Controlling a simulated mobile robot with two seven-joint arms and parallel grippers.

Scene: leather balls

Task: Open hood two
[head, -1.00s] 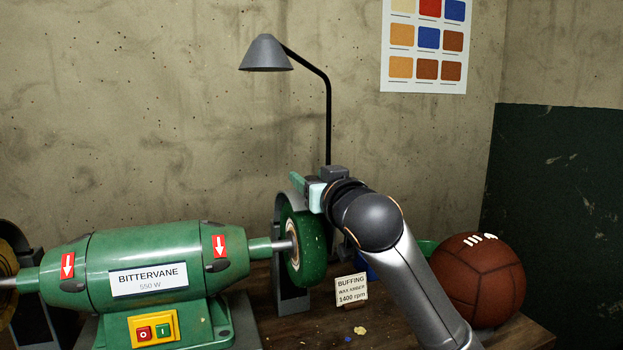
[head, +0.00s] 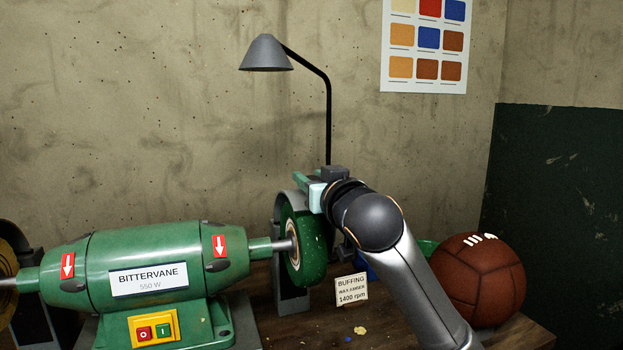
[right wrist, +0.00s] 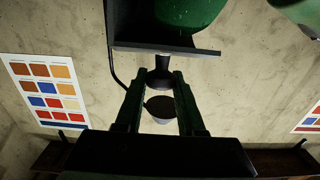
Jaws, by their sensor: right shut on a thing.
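The grey hood (head: 285,203) curves over the green buffing wheel (head: 310,238) at the right end of the grinder in the head view. My right gripper (head: 304,181) is at the top of this hood, its pale green fingers pointing left. In the right wrist view the fingers (right wrist: 161,78) are shut on a dark knob (right wrist: 162,67) that stands out from the dark hood edge (right wrist: 165,48). The green wheel shows behind that edge. In the head view the knob is hidden by the gripper. My left gripper is not in view.
The green grinder (head: 160,265) has a switch box (head: 153,330). A second wheel (head: 8,285) is at the left edge. A desk lamp (head: 265,55) stands behind my gripper. A buffing sign (head: 350,289) and a brown ball (head: 480,280) are on the bench.

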